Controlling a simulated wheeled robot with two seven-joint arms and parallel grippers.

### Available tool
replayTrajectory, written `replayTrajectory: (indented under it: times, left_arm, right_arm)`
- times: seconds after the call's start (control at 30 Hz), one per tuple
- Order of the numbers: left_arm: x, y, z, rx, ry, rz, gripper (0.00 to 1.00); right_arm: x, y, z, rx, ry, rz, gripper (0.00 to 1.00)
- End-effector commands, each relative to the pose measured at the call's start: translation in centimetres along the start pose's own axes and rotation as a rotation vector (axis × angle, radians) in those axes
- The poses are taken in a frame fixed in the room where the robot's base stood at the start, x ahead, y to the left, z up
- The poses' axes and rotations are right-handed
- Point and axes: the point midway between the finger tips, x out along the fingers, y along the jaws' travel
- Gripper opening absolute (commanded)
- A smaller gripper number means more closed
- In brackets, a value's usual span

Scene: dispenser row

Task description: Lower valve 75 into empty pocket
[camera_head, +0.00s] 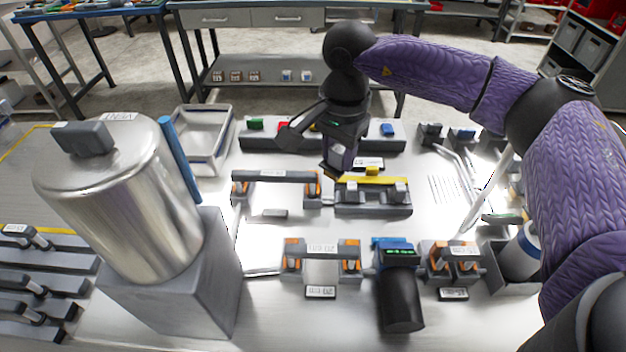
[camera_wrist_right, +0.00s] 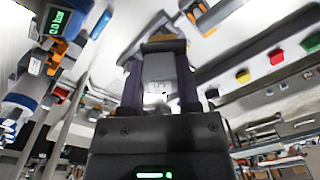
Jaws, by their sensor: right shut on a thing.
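My right gripper (camera_head: 335,168) points down near the middle of the bench, shut on a light grey block, which I take as the valve (camera_wrist_right: 158,75). In the right wrist view the block sits between both dark fingers (camera_wrist_right: 158,92), with a yellow-brown part at its far end. Its number cannot be read. In the head view the gripper mostly hides it, just left of a grey fixture (camera_head: 373,209) with a yellow bar (camera_head: 372,180) and grey blocks. I cannot tell which opening is the empty pocket, or whether the valve touches anything. My left gripper is out of view.
A dark rail (camera_head: 262,142) with coloured buttons runs behind. A fixture with orange ends (camera_head: 273,176) stands left of the gripper. In front are another orange-ended fixture (camera_head: 320,249) and a dark device with a display (camera_head: 400,290). A steel canister (camera_head: 125,200) fills the left.

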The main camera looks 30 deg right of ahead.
Motion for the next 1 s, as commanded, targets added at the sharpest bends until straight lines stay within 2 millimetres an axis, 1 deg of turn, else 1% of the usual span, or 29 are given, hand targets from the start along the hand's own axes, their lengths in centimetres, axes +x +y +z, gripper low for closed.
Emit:
replayTrajectory:
  times: [0.03, 0.1, 0.2, 0.3, 0.4, 0.5, 0.63, 0.77, 0.9, 1.0]
  left_arm:
    - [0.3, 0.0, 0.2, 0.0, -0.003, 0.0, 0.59]
    - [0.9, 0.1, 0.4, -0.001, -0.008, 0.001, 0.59]
    - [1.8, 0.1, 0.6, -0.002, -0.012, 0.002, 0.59]
    - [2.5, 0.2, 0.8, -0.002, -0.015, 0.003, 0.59]
    - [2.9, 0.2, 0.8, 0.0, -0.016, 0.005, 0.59]
    - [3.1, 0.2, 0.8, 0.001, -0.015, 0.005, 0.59]
    - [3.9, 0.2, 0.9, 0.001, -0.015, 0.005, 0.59]
    - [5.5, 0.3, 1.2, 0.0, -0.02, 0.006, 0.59]
    - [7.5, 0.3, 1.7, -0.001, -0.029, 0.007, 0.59]
    - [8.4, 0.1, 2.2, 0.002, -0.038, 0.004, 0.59]
  right_arm:
    - [0.6, 0.4, -1.5, 0.146, -0.004, 0.005, 0.0]
    - [1.4, 1.1, -3.4, 0.349, -0.005, 0.011, 0.0]
    - [2.7, 2.1, -5.7, 0.589, -0.003, 0.018, 0.0]
    - [3.8, 3.0, -7.3, 0.764, 0.001, 0.023, 0.0]
    - [4.4, 3.6, -8.3, 0.873, 0.005, 0.025, 0.0]
    - [4.7, 3.9, -8.7, 0.918, 0.007, 0.025, 0.0]
    - [5.5, 3.9, -8.7, 0.922, 0.007, 0.025, 0.0]
    - [7.3, 4.0, -8.7, 0.92, 0.008, 0.027, 0.0]
    - [9.4, 4.0, -8.7, 0.919, 0.007, 0.027, 0.0]
    - [10.4, 4.0, -8.7, 0.918, 0.007, 0.027, 0.0]
